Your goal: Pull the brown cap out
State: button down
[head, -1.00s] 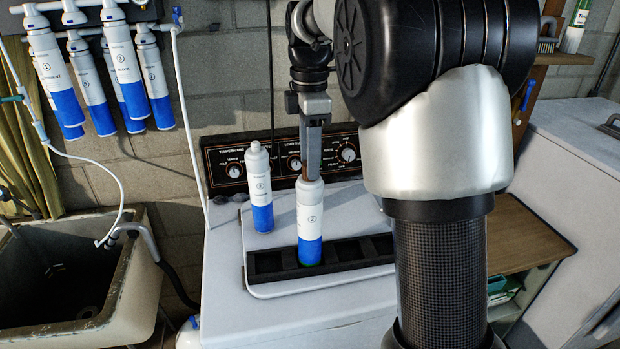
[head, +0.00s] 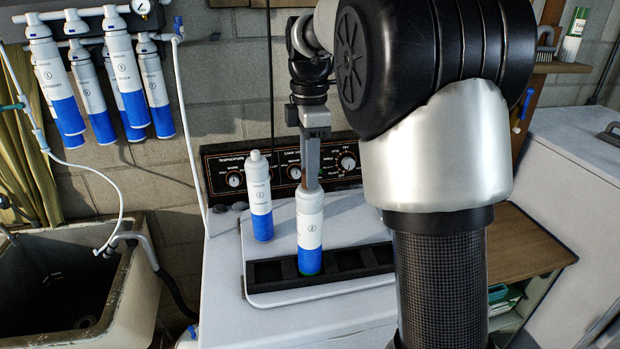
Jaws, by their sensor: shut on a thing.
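A white cartridge with a blue lower band (head: 310,235) stands upright in a slot of the black rack (head: 350,262). My gripper (head: 309,184) points straight down over its top, with the fingers shut. A small brownish patch shows at the fingertips, right at the cartridge's top; I take it for the brown cap, mostly hidden by the fingers. I cannot tell whether the cap is still seated in the cartridge neck. A second white and blue cartridge (head: 259,200) stands behind and left of the rack, with a pale top.
The rack's other visible slots look empty. A black control panel (head: 230,170) with knobs stands close behind. Several filters (head: 105,75) hang on the wall at left above a sink (head: 135,285). A wooden shelf (head: 520,245) is at right. My arm hides part of the right side.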

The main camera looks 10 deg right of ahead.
jog(key=shift+r, duration=0.2)
jog(key=shift+r+p, duration=2.15)
jog(key=shift+r, duration=0.55)
